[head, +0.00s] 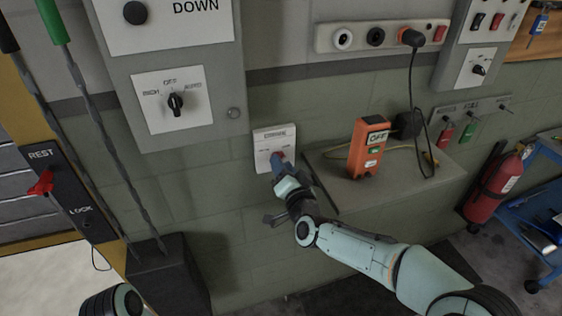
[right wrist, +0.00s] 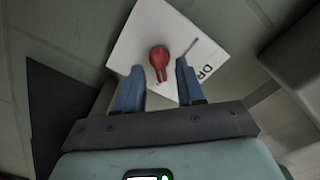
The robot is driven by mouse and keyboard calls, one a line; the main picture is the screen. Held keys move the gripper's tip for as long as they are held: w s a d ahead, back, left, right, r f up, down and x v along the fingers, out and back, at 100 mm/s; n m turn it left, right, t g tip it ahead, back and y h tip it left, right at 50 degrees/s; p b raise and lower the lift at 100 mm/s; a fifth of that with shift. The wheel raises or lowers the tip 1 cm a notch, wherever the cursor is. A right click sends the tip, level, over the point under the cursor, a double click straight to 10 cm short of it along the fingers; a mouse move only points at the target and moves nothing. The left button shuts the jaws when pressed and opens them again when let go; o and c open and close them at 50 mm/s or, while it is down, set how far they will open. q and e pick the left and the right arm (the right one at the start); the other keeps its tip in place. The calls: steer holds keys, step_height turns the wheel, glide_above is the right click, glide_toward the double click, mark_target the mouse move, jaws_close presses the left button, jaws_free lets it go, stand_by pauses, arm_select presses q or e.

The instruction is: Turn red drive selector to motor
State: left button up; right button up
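The red drive selector (right wrist: 159,58) is a small red knob on a white wall plate (head: 262,150). The plate also shows in the right wrist view (right wrist: 135,48), with part of its lettering readable. My right gripper (head: 280,163) is at the plate in the head view and mostly covers the knob there. In the right wrist view its two blue fingers are apart, one on each side of the knob's lower part, with gaps visible. I cannot tell whether the fingertips reach past the knob's face. My left gripper is out of view; only part of my left arm shows at the bottom left.
A grey ledge (head: 400,180) right of the plate carries an orange control box (head: 369,147) with a cable. A grey cabinet (head: 200,52) with a black selector hangs upper left. A red lever (head: 41,184) is at far left, a fire extinguisher (head: 494,187) at right.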

steer(key=shift+x, duration=0.9)
steer(key=shift+c, duration=0.3)
jaws_close()
steer(key=shift+n, duration=0.3)
steer(key=n, duration=1.7)
steer(key=shift+s+a+p, duration=0.1)
steer(key=shift+a+p, duration=0.05)
steer(key=shift+p, duration=0.15)
steer(key=shift+n, duration=0.3)
